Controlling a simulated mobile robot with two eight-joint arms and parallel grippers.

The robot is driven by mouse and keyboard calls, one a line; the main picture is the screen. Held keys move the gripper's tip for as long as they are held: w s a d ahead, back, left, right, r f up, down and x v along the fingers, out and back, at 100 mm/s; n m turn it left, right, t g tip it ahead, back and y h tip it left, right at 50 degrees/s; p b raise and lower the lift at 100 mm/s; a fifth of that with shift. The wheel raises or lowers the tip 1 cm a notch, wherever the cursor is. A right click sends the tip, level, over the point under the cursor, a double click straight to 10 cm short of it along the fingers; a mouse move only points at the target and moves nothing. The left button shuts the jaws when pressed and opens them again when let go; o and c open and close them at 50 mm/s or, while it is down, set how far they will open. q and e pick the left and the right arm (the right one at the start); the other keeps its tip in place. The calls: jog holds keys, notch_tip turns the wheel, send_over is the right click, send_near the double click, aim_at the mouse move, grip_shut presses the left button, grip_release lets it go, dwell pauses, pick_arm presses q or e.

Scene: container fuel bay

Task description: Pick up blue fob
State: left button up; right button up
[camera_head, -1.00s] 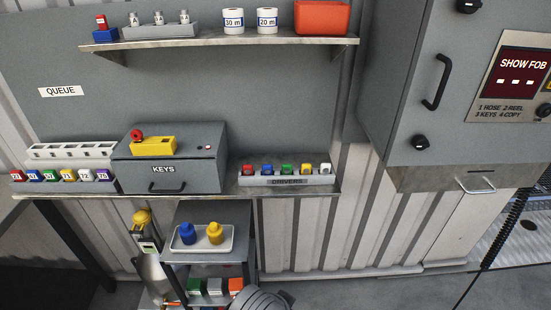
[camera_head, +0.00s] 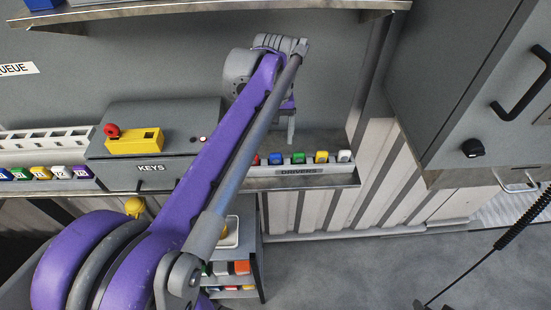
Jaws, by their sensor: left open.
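A blue fob (camera_head: 275,159) stands in the grey rack labelled DRIVERS (camera_head: 300,171), between a red fob and a green fob (camera_head: 298,158). Another blue fob (camera_head: 21,174) sits in the numbered rack at the far left. My left arm reaches up across the middle. My left gripper (camera_head: 291,138) points down just above and behind the DRIVERS rack, near the blue and green fobs. It is open and appears empty, with its fingers seen edge-on. It is apart from the blue fob. My right gripper is not in view.
The grey KEYS box (camera_head: 150,172) with a yellow block (camera_head: 134,141) on top stands left of the rack. A shelf (camera_head: 215,12) runs overhead. A grey cabinet (camera_head: 450,90) stands at right. My arm hides much of the lower trolley.

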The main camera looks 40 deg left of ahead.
aim_at(276, 154)
pick_arm(q)
jog(key=f, duration=0.5)
jog(key=shift+s+d+f, duration=0.2)
jog(key=shift+s+d, duration=0.1)
jog(key=shift+d, duration=0.05)
jog(key=shift+w+f, duration=0.1)
jog(key=shift+f, duration=0.4)
grip_shut()
